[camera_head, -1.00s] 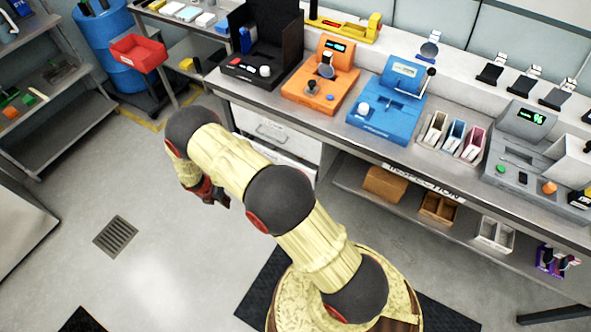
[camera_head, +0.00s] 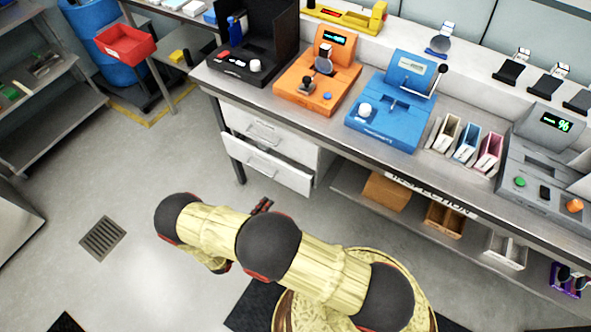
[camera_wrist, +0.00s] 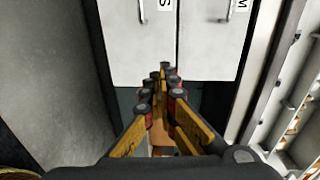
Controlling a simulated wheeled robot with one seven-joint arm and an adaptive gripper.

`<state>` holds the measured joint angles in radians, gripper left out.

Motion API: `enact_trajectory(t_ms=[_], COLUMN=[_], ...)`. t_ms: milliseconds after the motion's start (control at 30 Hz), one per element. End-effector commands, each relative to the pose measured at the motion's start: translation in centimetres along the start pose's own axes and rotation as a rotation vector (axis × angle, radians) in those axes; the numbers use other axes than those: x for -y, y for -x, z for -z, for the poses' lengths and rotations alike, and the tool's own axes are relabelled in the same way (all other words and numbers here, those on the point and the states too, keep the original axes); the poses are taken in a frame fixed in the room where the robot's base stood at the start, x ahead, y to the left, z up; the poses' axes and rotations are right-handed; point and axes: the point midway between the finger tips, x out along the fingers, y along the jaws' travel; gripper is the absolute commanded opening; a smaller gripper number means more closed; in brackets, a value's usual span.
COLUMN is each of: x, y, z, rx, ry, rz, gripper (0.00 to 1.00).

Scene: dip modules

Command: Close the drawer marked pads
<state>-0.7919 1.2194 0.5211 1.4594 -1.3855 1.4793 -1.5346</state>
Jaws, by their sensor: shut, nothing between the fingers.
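The lower drawer (camera_head: 266,167) of the white unit under the bench stands pulled out, with a dark gap above its front. The upper drawer (camera_head: 250,125) looks shut. In the wrist view two white fronts lie side by side: the left front (camera_wrist: 135,50) has a handle and a label ending in S, and the right front (camera_wrist: 207,52) has one ending in M. The rest of both labels is out of frame. My gripper (camera_head: 263,206) is shut and empty, in front of and below the open drawer. Its fingertips (camera_wrist: 166,72) point towards the fronts and look apart from them.
The bench (camera_head: 330,130) above carries an orange device (camera_head: 318,85) and a blue device (camera_head: 393,105). A lower shelf right of the drawers holds a cardboard box (camera_head: 387,192). A floor grate (camera_head: 103,238) lies at left. The floor left of the drawers is clear.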

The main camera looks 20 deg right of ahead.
Motion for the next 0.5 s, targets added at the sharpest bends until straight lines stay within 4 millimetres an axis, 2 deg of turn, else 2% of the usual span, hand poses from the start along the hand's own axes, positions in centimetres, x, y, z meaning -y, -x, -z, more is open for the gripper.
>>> enact_trajectory(t_ms=[100, 267, 500], x=[1.8, 2.3, 2.4], y=[0.0, -0.8, -4.9], z=[-0.8, -0.7, -0.7], rx=[0.030, 0.025, 0.022], ry=[-0.010, -0.020, -0.020], rz=[0.066, 0.084, 0.082], gripper=[0.00, 0.00, 0.00])
